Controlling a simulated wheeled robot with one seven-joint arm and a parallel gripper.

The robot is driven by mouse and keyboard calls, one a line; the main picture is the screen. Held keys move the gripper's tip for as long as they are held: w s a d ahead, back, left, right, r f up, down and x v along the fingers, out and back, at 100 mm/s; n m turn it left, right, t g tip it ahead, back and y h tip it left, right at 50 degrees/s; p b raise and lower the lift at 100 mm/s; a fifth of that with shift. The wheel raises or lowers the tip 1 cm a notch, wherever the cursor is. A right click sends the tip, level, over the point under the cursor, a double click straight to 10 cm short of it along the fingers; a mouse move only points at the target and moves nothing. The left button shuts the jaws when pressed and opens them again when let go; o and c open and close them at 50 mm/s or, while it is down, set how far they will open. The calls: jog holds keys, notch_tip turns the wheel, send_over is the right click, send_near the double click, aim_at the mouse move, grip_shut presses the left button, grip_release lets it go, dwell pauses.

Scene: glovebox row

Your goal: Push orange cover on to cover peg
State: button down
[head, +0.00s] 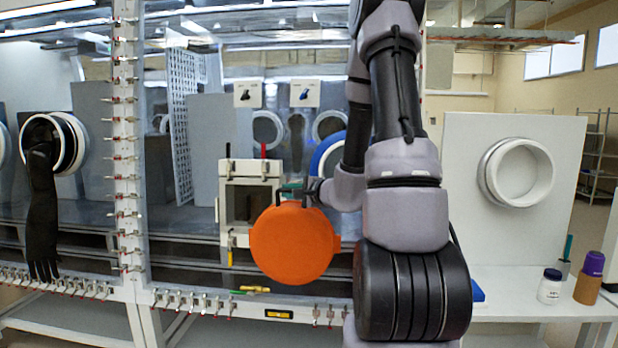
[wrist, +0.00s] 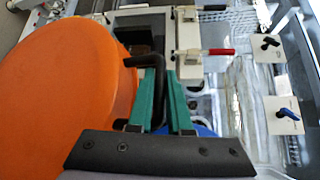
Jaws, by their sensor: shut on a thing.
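The orange cover (head: 293,245) is a large round disc with a black handle (wrist: 157,75) at its rim. It hangs in front of the glovebox in the head view and fills the left of the wrist view (wrist: 60,95). My gripper (head: 293,188) is at the top of the cover, its green fingers (wrist: 163,80) shut on the handle. The disc faces the head camera and hides what is directly behind it. I cannot make out the cover peg in either view.
A small white-framed hatch (head: 250,168) with a red-handled clamp (wrist: 218,52) is just behind the cover. A blue-rimmed port (head: 322,152) is partly behind my arm. A black glove (head: 42,215) hangs at left. A white jar (head: 550,287) and brown bottle (head: 588,290) stand at right.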

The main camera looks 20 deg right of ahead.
jog(key=w+a+f, duration=0.4)
jog(key=shift+w+a+f, duration=0.1)
jog(key=shift+w+f, duration=0.2)
jog(key=shift+f, duration=0.05)
